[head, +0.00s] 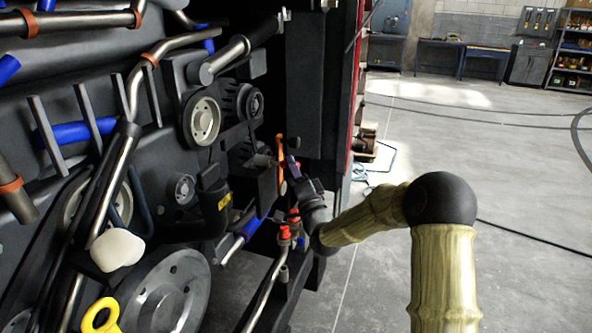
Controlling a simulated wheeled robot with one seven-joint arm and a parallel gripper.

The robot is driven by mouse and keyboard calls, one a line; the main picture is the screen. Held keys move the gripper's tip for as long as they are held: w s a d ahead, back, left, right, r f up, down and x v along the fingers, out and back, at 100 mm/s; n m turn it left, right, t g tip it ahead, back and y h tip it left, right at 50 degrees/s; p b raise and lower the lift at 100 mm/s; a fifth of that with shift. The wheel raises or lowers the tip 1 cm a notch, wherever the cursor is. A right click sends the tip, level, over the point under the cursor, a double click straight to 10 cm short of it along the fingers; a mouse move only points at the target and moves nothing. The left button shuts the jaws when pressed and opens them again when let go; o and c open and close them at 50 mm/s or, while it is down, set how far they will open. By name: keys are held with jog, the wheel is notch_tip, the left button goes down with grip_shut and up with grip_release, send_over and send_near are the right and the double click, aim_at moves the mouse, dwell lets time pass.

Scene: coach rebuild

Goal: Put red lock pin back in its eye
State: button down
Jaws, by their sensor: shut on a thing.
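My gripper (290,167) is in the engine bay, left of the dark upright post, with its fingers pointing up and left. It is shut on a small orange-red upright piece (280,152), which looks like the red lock pin. Its far end is too small to make out. A dark bracket (267,186) with a short grey cylinder (261,160) lies just left of the pin. I cannot make out the eye, or whether the pin touches the bracket.
Red-capped fittings (284,232) on a metal pipe stand just below my gripper. Pulleys (202,121), pipes and blue hoses crowd the left. A yellow ring handle (101,316) is at the bottom left. Open concrete floor (480,170) lies to the right, with a workbench (485,58) far back.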

jog(key=shift+w+a, duration=0.1)
jog(key=shift+a, duration=0.3)
jog(key=c, duration=0.8)
grip_release()
jog(key=shift+o, duration=0.2)
jog(key=shift+d+f, duration=0.1)
jog(key=b+v, duration=0.4)
jog(key=v, duration=0.3)
jog(key=shift+s+b, duration=0.35)
jog(key=shift+d+f, duration=0.1)
jog(key=shift+f, duration=0.05)
